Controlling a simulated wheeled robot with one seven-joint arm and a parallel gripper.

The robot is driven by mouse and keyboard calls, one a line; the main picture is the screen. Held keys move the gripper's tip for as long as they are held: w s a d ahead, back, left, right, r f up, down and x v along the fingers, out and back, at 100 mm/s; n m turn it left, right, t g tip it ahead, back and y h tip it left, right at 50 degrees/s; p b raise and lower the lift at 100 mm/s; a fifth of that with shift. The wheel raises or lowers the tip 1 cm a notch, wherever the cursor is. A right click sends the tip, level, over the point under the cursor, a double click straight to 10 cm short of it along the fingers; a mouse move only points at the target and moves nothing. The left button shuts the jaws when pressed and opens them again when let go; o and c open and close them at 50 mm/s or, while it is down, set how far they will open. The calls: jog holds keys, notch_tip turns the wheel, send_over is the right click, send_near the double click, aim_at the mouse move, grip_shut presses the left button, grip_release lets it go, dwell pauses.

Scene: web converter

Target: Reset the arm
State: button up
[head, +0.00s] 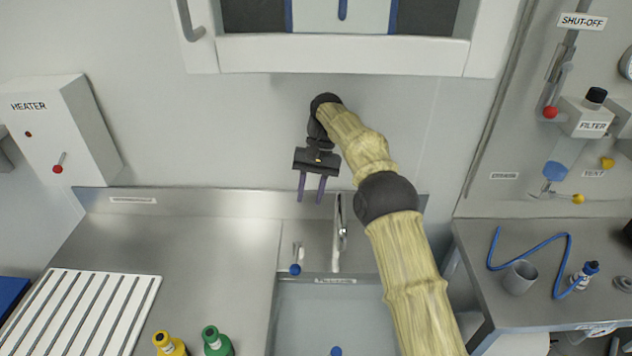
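My arm (410,270), in a pale yellow sleeve with dark joints, reaches up from the bottom right of the head view toward the back wall. My gripper (311,198) hangs at its end, pointing down, above the back of the metal counter near the tap. Its two thin purple fingers are apart, with nothing between them.
A sink (335,310) with a tap (341,235) lies below my gripper. A white cabinet (345,55) is above. A yellow bottle (170,345) and green bottle (215,342) stand at the front. The heater (60,130) is left; the filter (590,118) is right.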

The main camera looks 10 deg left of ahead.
jog(key=shift+r, duration=0.15)
notch_tip(320, 180, up, 10)
jog(key=p, duration=1)
jog(key=shift+w+f, duration=0.1)
jog(key=shift+f, duration=0.1)
